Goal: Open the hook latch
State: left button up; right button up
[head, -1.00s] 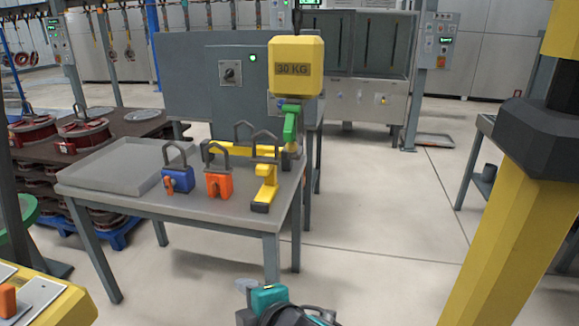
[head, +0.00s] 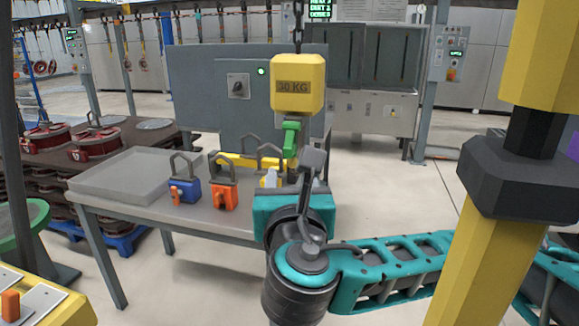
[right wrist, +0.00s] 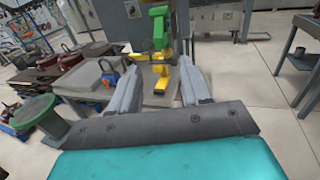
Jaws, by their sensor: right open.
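A yellow 30 KG hoist block (head: 298,84) hangs from a chain, with a green hook latch piece (head: 291,138) below it. The green piece also shows in the right wrist view (right wrist: 160,28), at the top between the two fingers. A yellow fixture (right wrist: 160,68) stands on the table beneath it. My right gripper (head: 298,172) is open and empty, in front of and below the green piece, apart from it. In the right wrist view its fingers (right wrist: 160,64) are spread wide. It hides part of the yellow fixture in the head view. My left gripper is not in view.
A blue padlock (head: 186,189) and an orange padlock (head: 223,195) stand on the grey table, left of my right gripper. A grey tray (head: 120,190) lies at the table's left. A grey control cabinet (head: 210,100) stands behind.

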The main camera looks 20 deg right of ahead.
aim_at(288, 154)
jog(key=b+x, duration=0.2)
jog(key=x, duration=0.4)
jog(key=shift+w+d+f, duration=0.1)
jog(key=p+x, duration=0.1)
jog(key=x, duration=0.1)
jog(key=shift+w, duration=0.3)
jog(key=shift+x, duration=0.85)
